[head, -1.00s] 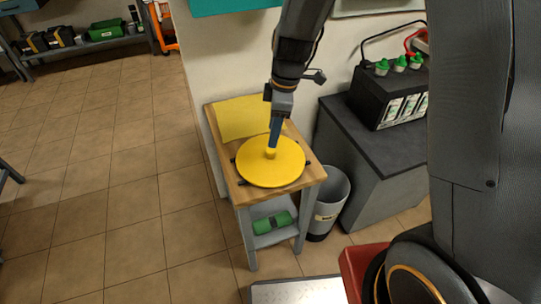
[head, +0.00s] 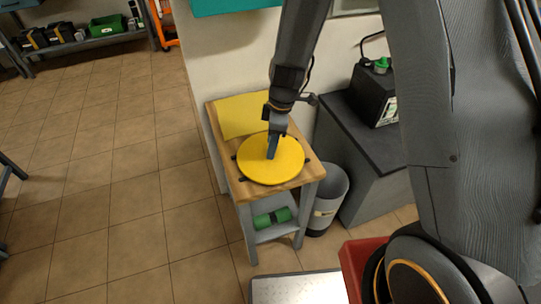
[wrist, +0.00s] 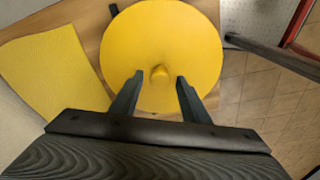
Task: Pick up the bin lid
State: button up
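The bin lid is a round yellow disc (head: 288,168) lying flat on a small wooden-topped table (head: 310,172). My gripper (head: 272,157) points down over the middle of the lid and hides the knob in the head view. Whether the fingertips reach down level with the knob is unclear.
A yellow sheet (head: 238,117) lies behind the lid. A grey bin (head: 328,190) stands right of the table, beside a dark-topped cabinet (head: 375,140) carrying a black box (head: 375,95). A green roll (head: 272,217) lies on the table's lower shelf.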

grip_shut()
jog(key=shift+r, duration=0.1)
